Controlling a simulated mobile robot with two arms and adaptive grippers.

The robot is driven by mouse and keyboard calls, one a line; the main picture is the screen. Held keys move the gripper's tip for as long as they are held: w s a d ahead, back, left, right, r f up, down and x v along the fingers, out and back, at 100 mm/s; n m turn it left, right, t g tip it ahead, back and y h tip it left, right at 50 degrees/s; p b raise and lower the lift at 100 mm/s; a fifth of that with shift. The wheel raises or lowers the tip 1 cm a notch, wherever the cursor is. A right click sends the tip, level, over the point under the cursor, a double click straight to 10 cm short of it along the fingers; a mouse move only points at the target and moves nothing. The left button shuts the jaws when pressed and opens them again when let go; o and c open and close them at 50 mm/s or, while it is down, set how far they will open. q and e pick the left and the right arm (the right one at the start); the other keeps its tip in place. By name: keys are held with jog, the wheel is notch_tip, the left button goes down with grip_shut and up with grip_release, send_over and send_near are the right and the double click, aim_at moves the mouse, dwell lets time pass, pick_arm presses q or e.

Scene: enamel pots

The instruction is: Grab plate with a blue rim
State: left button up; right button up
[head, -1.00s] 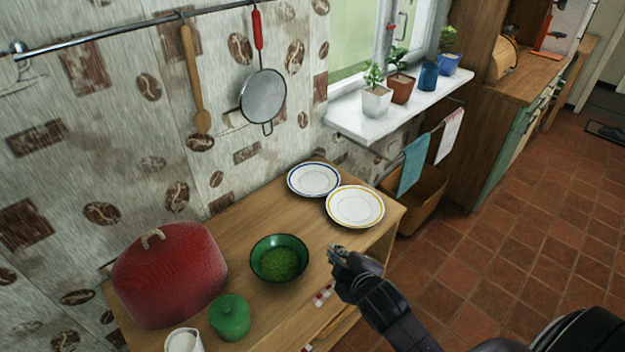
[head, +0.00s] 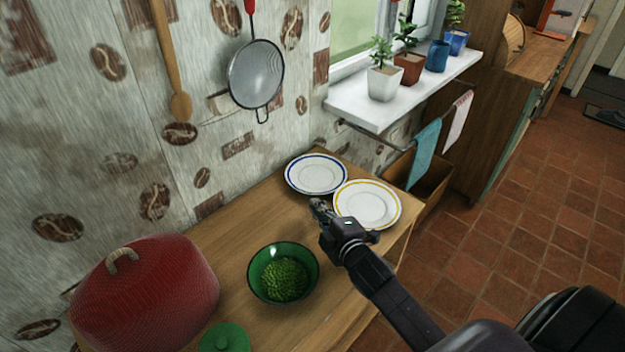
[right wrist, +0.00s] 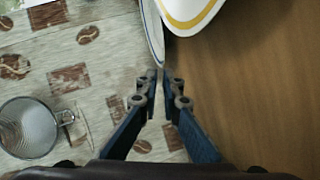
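The white plate with a blue rim (head: 316,174) lies on the wooden counter near the wall. In the right wrist view its edge (right wrist: 152,32) shows nearly side-on, just beyond my fingertips. My right gripper (head: 320,208) is in front of this plate's near edge in the head view. In the right wrist view the right gripper (right wrist: 160,78) has a narrow gap between its fingers, with nothing clearly held. I cannot tell whether a finger touches the plate. My left gripper is not in view.
A yellow-rimmed plate (head: 367,205) lies close on the right of the blue-rimmed one. A green bowl (head: 283,272), a green lidded pot (head: 225,338) and a red cover (head: 145,295) stand nearer. A sieve (head: 256,74) hangs on the wall. A windowsill (head: 350,108) juts out behind.

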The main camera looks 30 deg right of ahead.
aim_at(306, 201)
jog(key=shift+w+f, duration=0.35)
jog(key=shift+f, duration=0.2)
jog(key=shift+w+d, duration=0.1)
jog(key=shift+w, duration=0.7)
jog(key=shift+x, duration=3.05)
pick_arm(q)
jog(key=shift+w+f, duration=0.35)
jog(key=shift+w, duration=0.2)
pick_arm(e)
jog(key=shift+f, duration=0.15)
jog(key=shift+s, duration=0.1)
grip_shut()
